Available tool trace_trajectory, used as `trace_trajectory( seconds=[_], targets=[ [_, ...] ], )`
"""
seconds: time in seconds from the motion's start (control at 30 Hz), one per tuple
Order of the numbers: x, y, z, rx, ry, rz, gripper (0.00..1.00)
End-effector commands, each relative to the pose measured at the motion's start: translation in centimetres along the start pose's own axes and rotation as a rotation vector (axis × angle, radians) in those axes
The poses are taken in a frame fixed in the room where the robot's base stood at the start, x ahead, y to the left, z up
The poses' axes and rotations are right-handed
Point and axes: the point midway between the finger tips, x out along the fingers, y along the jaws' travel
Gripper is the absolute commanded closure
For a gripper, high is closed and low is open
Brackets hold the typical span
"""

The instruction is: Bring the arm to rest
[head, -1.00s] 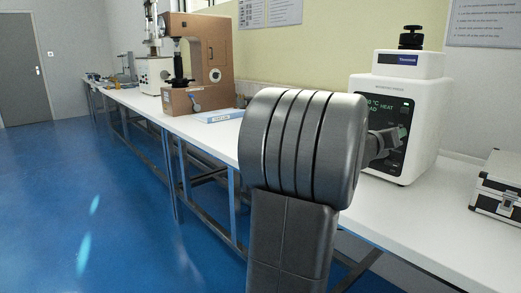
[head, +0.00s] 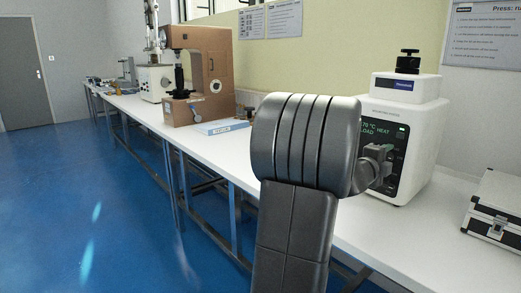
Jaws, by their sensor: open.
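My arm's big dark grey ribbed joint and the link below it fill the middle of the head view. My gripper (head: 378,162) shows only in part, to the right of that joint. It is in front of the dark panel of the white tester (head: 403,143), and I cannot tell how far off the panel it is. No object shows in it. The panel reads a temperature and "HEAT", partly hidden by my arm and gripper.
The white bench (head: 232,152) runs from back left to front right. On it are a brown tester (head: 218,62), a blue booklet (head: 222,127) and a silver case (head: 494,212) at right. The blue floor (head: 95,200) at left is clear.

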Motion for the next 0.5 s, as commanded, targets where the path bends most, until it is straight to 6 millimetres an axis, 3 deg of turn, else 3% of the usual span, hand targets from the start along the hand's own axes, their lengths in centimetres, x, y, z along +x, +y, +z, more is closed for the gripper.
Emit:
trace_trajectory(
  seconds=[0.2, 0.5],
  targets=[
    [-0.02, -0.28, 0.04, -0.21, -0.001, 0.001, 0.52],
    [-0.01, -0.05, 0.05, -0.329, -0.001, 0.0, 0.52]
  ],
)
